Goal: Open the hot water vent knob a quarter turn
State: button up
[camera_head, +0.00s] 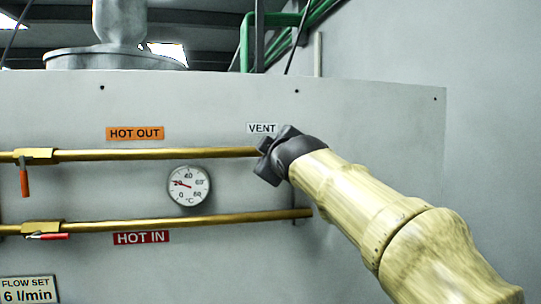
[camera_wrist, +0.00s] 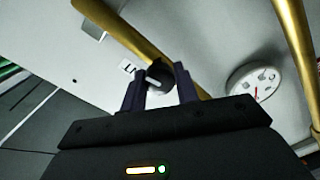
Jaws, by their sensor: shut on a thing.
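The vent knob (camera_wrist: 159,74) is a small dark round knob with a pale bar across its face, seen in the wrist view at the end of a brass pipe. My gripper (camera_wrist: 158,88) has its two dark fingers on either side of the knob and is shut on it. In the head view my gripper (camera_head: 268,158) is at the right end of the upper brass pipe (camera_head: 160,154), just below the VENT label (camera_head: 262,128). There the knob is hidden behind my gripper. The label is partly covered by a finger in the wrist view.
A round thermometer (camera_head: 188,186) sits between the upper pipe and the lower brass pipe (camera_head: 200,222). Valves with a hanging orange handle (camera_head: 24,182) and a red handle (camera_head: 50,236) are at the left. The grey panel right of the pipes is bare.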

jog(key=shift+f, duration=0.2)
jog(key=o, duration=1)
jog(key=shift+r, duration=0.1)
jog(key=shift+c, duration=0.2)
jog(key=b+v, duration=0.7)
jog(key=v, duration=1)
jog(key=shift+s, duration=0.15)
jog(key=shift+r, duration=0.1)
